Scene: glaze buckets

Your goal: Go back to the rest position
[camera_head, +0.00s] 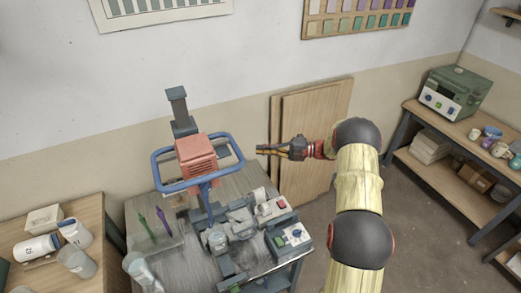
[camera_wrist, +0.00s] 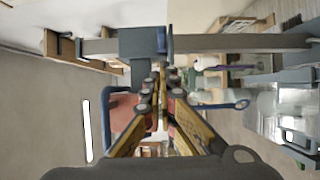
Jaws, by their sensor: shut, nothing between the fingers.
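My gripper (camera_head: 262,150) is shut and empty. In the head view it points left, in the air just right of the blue handle frame (camera_head: 232,143) of the mixer. The mixer has a red motor housing (camera_head: 197,156) and a grey column (camera_head: 178,106). My arm comes from the lower right and bends over at the elbow. In the wrist view the closed fingers (camera_wrist: 158,75) reach toward the red housing (camera_wrist: 125,112) and the blue frame (camera_wrist: 106,120), which lie behind them.
The grey workbench (camera_head: 140,208) carries the mixer, a control box (camera_head: 290,237), and a green and a purple tool (camera_head: 162,220). A wooden table (camera_head: 92,207) with white jars stands left. A shelf (camera_head: 430,123) with a green device (camera_head: 450,92) stands right. Wooden boards (camera_head: 315,130) lean on the wall.

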